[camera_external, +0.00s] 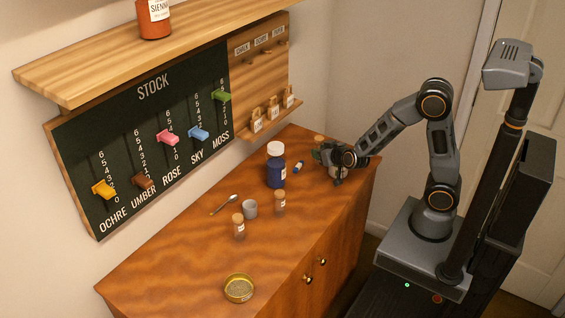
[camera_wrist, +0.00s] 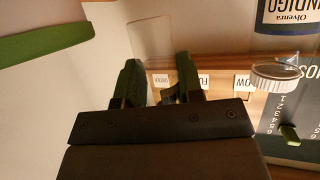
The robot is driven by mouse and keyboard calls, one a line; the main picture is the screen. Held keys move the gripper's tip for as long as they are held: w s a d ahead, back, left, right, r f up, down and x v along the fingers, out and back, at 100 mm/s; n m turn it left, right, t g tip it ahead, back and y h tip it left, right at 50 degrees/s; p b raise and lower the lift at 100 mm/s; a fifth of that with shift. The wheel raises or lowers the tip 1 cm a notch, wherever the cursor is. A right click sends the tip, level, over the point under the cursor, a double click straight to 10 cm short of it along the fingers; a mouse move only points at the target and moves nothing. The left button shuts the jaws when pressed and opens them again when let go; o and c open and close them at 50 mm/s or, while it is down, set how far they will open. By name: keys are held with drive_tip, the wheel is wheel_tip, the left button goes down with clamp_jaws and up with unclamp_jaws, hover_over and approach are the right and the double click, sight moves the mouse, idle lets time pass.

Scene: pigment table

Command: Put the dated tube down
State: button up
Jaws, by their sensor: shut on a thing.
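My gripper (camera_external: 325,154) is over the far right end of the wooden cabinet top. In the wrist view its two dark green fingers (camera_wrist: 160,82) have a narrow gap, with a clear, glass-like thing (camera_wrist: 150,32) between and beyond them. I take this as the held tube; no date is readable on it, and its lower part is hidden by the fingers. Whether it touches the cabinet top cannot be told. Two corked, labelled vials stand nearer the front, one at left (camera_external: 239,228) and one at right (camera_external: 280,204); their labels are too small to read.
The blue bottle (camera_external: 276,168) with a white cap stands left of my gripper, beside a small blue tube (camera_external: 298,167). A grey cup (camera_external: 250,209), a spoon (camera_external: 224,204) and a brass dish (camera_external: 239,288) are on the cabinet top (camera_external: 170,270). The stock board (camera_external: 150,140) hangs behind.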

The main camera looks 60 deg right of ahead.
drive_tip(key=shift+a, duration=0.1)
idle(0.3)
drive_tip(key=shift+a+f, duration=0.1)
drive_tip(key=shift+a, duration=0.25)
drive_tip(key=s+a+r+n+y+b, duration=0.1)
drive_tip(key=s+a+n+y+b, duration=0.1)
drive_tip(key=a, duration=0.8)
drive_tip(key=s+a+r+n+g+y+b, duration=0.1)
drive_tip(key=a+n+y, duration=0.4)
drive_tip(key=a, duration=0.5)
drive_tip(key=s+a+r+n+g+y+b, duration=0.1)
drive_tip(key=s+a+r+n+y+b, duration=0.1)
drive_tip(key=a, duration=0.9)
drive_tip(key=s+n+y+b, duration=0.1)
drive_tip(key=s+y, duration=0.1)
drive_tip(key=y, duration=0.1)
drive_tip(key=shift+s+r+n, duration=0.2)
drive_tip(key=shift+s+n, duration=0.05)
drive_tip(key=shift+n, duration=0.15)
drive_tip(key=shift+s+f, duration=0.15)
drive_tip(key=shift+f, duration=0.1)
wheel_tip(320, 180, down, 10)
drive_tip(key=shift+r+b, duration=0.15)
drive_tip(key=shift+b, duration=0.8)
